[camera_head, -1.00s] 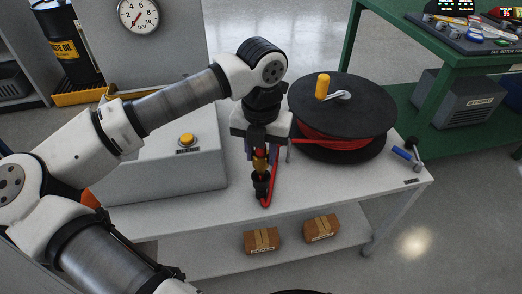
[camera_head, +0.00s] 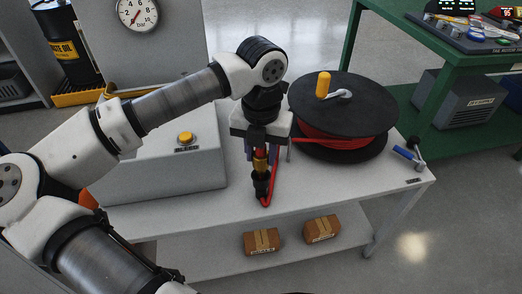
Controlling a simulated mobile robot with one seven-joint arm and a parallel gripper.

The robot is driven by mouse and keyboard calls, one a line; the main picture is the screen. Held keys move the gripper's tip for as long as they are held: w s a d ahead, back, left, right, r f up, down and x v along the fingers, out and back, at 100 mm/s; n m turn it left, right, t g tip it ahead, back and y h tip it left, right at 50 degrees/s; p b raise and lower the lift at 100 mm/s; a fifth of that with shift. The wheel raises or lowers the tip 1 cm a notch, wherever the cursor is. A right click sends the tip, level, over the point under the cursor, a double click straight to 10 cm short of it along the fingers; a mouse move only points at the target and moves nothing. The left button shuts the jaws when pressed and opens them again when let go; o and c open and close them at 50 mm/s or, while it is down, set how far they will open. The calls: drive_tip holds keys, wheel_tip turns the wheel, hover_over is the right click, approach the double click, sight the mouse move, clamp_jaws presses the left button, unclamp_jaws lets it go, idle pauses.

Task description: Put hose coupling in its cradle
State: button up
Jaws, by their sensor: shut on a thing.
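The hose coupling (camera_head: 260,161) is brass-coloured, with a black lower end (camera_head: 261,186); it hangs roughly upright below my gripper (camera_head: 261,152). My gripper points down and is shut on the coupling near the front edge of the white bench. A red hose (camera_head: 274,174) runs beside the coupling and bends at its lower end. The hose reel (camera_head: 343,113), black with red hose wound on it, stands to the right. I cannot pick out the cradle for certain; it may be the dark part around the coupling's lower end.
A grey box with a yellow button (camera_head: 186,138) stands left of my gripper on the white bench (camera_head: 330,183). A blue-handled valve (camera_head: 409,155) is at the bench's right end. Two cardboard boxes (camera_head: 261,241) lie on the lower shelf. A green workbench (camera_head: 440,40) stands behind right.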

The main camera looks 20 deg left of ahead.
drive_tip(key=shift+f+b, duration=1.65)
drive_tip(key=shift+f, duration=0.1)
drive_tip(key=o, duration=1.1)
drive_tip(key=shift+r, duration=0.1)
drive_tip(key=shift+o, duration=0.4)
drive_tip(key=o, duration=0.4)
drive_tip(key=shift+o, duration=0.2)
drive_tip(key=shift+r+p, duration=3.35)
drive_tip(key=shift+r, duration=2.2)
